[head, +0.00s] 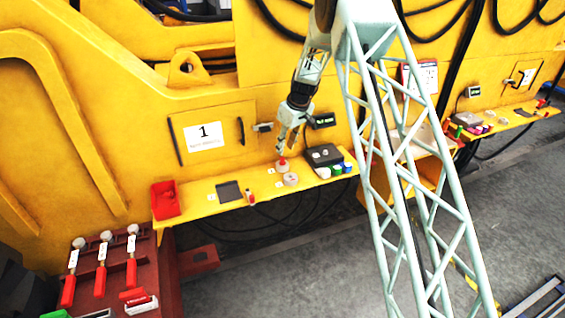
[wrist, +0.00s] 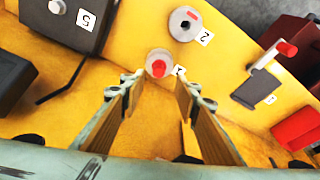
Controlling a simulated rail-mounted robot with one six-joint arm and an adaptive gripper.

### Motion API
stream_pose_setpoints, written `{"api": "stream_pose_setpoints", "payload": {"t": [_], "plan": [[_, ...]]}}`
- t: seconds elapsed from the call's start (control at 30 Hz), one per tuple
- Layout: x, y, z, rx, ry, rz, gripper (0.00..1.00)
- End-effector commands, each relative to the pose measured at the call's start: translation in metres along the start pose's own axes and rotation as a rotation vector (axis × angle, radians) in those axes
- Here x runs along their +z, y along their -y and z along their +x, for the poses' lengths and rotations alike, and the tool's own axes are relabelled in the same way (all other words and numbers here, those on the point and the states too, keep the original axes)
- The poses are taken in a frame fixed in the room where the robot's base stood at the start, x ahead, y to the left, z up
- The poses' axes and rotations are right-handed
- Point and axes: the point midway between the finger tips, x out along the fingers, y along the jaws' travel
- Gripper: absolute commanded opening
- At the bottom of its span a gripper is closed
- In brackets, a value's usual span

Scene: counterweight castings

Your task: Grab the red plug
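A red plug (head: 282,160) stands in a round grey holder (head: 284,168) on the yellow shelf, below my gripper (head: 289,149). In the wrist view the red plug (wrist: 158,68) is seen end-on in the pale round holder, beside a partly hidden label. My gripper (wrist: 157,84) shows there with its two fingers apart, one on each side of the plug in the picture. Nothing is between the fingers that I can see gripped. The gap in height between fingertips and plug is hard to judge.
A second round holder (wrist: 183,22) labelled 2 sits close by. A dark box (head: 323,155) and coloured cylinders stand to the right. A dark pad (head: 229,191), a small red-and-white piece (head: 250,196) and a red bin (head: 165,201) lie left. The yellow machine wall rises behind.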

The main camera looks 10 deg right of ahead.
Motion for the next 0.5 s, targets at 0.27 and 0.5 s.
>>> {"api": "stream_pose_setpoints", "payload": {"t": [0.27, 0.5], "plan": [[0.0, 0.0, 0.02, 0.0, 0.0, 0.0, 0.29], [0.0, 0.0, 0.022, 0.001, -0.001, 0.0, 0.29]]}}
